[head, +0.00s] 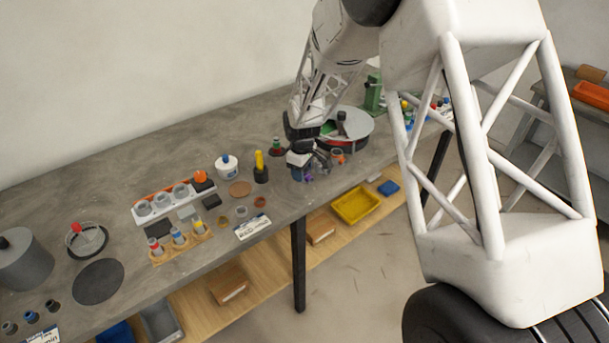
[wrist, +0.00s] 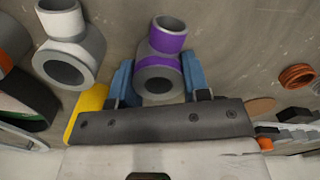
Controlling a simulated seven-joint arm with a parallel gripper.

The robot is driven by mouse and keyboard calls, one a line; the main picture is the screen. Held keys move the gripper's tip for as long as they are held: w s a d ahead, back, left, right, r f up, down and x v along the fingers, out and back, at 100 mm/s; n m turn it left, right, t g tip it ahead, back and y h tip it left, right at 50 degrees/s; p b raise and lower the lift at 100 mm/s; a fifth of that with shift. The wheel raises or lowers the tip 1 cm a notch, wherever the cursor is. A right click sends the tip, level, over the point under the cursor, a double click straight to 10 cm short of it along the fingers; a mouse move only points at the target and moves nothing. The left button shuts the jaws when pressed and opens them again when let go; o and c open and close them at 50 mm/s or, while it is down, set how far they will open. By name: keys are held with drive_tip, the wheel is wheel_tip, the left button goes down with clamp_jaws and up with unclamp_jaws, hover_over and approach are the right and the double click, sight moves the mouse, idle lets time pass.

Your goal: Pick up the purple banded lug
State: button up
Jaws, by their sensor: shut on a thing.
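The purple banded lug (wrist: 161,62), a grey ring with a short tube and purple bands, sits between the two blue fingers of my gripper (wrist: 158,75) in the wrist view. The fingers are shut on its sides. In the head view my gripper (head: 303,165) is low over the bench near its front edge, and a bit of the purple lug (head: 308,177) shows beneath it. The wrist view does not make clear whether the lug touches the bench.
A plain grey lug (wrist: 70,45) stands left of the held one in the wrist view. An orange-marked part (head: 337,157) is just right of my gripper in the head view. A black-and-yellow tool (head: 260,168) and a white pot (head: 227,166) stand to the left. A round turntable (head: 355,128) is behind.

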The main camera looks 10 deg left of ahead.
drive_tip(key=shift+c, duration=0.5)
drive_tip(key=shift+r, duration=0.15)
drive_tip(key=shift+r, duration=0.55)
drive_tip(key=shift+s+d+r, duration=0.1)
drive_tip(key=shift+s+r, duration=0.1)
drive_tip(key=shift+r, duration=0.4)
drive_tip(key=shift+s+d+r, duration=0.1)
drive_tip(key=shift+s+r, duration=0.05)
drive_tip(key=shift+r, duration=0.4)
drive_tip(key=s+d, duration=0.2)
drive_tip(key=s, duration=0.5)
drive_tip(key=s+d+r, duration=0.1)
drive_tip(key=s+d, duration=0.2)
drive_tip(key=s, duration=0.4)
drive_tip(key=shift+d+r, duration=0.15)
drive_tip(key=shift+d, duration=0.1)
drive_tip(key=shift+s, duration=0.1)
drive_tip(key=w+a+r, duration=0.2)
drive_tip(key=w+a, duration=0.3)
drive_tip(key=w, duration=0.4)
drive_tip(key=w+a+r, duration=0.3)
drive_tip(key=w+a, duration=0.3)
drive_tip(key=w, duration=0.3)
drive_tip(key=w+a+r, duration=0.2)
drive_tip(key=w+a, duration=0.4)
drive_tip(key=w, duration=0.3)
drive_tip(key=shift+w+a+r, duration=0.15)
drive_tip(key=shift+w+r, duration=0.15)
drive_tip(key=shift+r, duration=0.05)
